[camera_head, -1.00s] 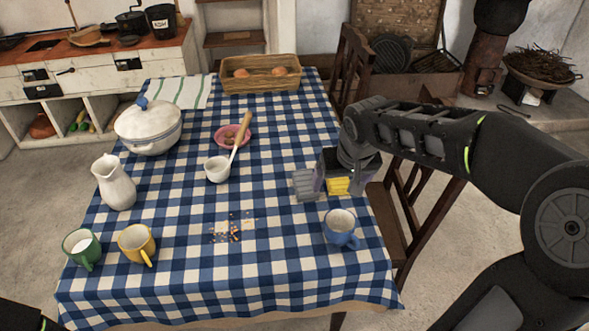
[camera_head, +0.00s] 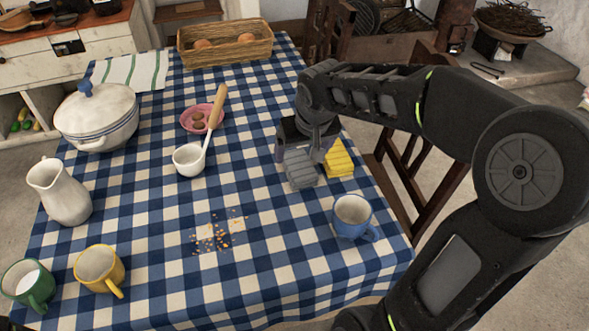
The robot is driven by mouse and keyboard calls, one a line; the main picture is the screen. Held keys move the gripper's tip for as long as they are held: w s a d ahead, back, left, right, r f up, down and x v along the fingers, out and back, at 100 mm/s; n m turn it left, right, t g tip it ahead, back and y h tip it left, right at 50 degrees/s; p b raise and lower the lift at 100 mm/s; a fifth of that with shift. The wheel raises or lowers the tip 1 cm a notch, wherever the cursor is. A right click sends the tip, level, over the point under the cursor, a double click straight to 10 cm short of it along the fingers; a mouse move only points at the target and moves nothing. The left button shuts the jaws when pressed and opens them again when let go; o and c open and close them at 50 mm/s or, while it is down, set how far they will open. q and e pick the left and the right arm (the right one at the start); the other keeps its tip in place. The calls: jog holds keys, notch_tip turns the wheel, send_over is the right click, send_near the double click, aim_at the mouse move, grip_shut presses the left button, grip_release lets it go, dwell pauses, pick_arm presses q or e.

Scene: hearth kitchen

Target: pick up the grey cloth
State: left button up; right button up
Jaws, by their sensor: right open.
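The grey cloth (camera_head: 301,169), a small ribbed folded piece, lies on the blue checked tablecloth right of the table's middle. My left gripper is out of view.
A blue mug (camera_head: 352,217) stands nearer, right of the crumbs (camera_head: 213,237). A white ladle (camera_head: 189,160) and a pink dish (camera_head: 196,119) are to the left. A wicker basket (camera_head: 225,46) stands at the back. A chair (camera_head: 420,190) is at the right edge.

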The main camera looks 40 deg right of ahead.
aim_at(299, 164)
jog(key=shift+s+r, duration=0.1)
jog(key=shift+r, duration=0.05)
jog(key=shift+x, duration=1.35)
jog(key=x, duration=0.5)
jog(key=c, duration=1.4)
jog(key=shift+c, duration=0.2)
